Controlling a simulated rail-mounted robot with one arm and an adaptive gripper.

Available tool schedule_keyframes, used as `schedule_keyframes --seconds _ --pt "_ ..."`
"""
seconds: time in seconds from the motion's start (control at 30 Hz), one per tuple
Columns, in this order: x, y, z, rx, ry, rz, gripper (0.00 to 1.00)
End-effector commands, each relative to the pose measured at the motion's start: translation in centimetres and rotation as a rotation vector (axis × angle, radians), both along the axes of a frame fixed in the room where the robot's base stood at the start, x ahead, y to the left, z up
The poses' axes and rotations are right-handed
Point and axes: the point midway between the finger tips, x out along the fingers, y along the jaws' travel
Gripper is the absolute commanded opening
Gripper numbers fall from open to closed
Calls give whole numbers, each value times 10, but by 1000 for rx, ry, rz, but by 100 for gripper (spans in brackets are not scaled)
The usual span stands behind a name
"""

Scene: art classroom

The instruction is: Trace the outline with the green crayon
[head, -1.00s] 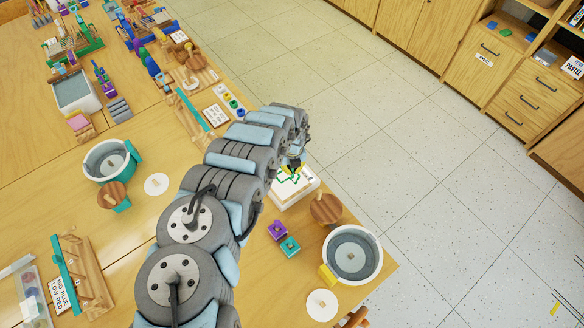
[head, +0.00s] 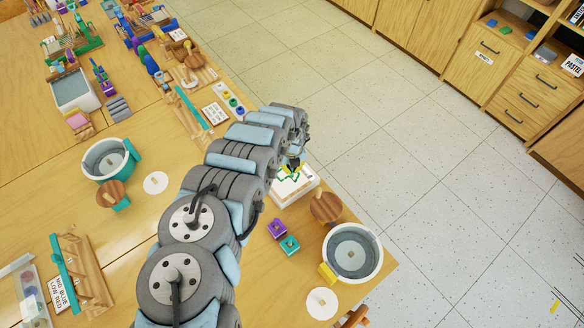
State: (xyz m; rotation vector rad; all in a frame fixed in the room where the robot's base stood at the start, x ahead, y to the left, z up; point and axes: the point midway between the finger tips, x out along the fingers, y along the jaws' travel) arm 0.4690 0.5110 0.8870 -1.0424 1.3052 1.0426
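A white drawing block (head: 298,194) lies near the table's right edge, with part of a green outline (head: 289,178) on its top. My gripper (head: 293,167) is over the far part of the block, pointing down. A small yellow bit shows at its tip, close to the green lines. The green crayon cannot be made out; my arm and gripper hide much of the area. The fingers are too small and covered to tell whether they are open or shut, or whether they hold anything.
A round wooden lid (head: 326,207) and a white-rimmed tub (head: 352,254) stand just nearer than the block. A purple block (head: 277,228) and a teal block (head: 290,245) sit left of them. Beyond the table edge is open floor (head: 420,160).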

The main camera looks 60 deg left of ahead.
Motion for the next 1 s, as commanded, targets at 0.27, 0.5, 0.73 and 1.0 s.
schedule_keyframes --seconds 0.27,0.5,0.73,1.0 --pt "0 0 -5 0 0 0 0" --pt "0 0 -9 0 0 0 0" --pt "0 0 -13 -1 0 0 0" --pt "0 -1 -17 -1 0 0 0"
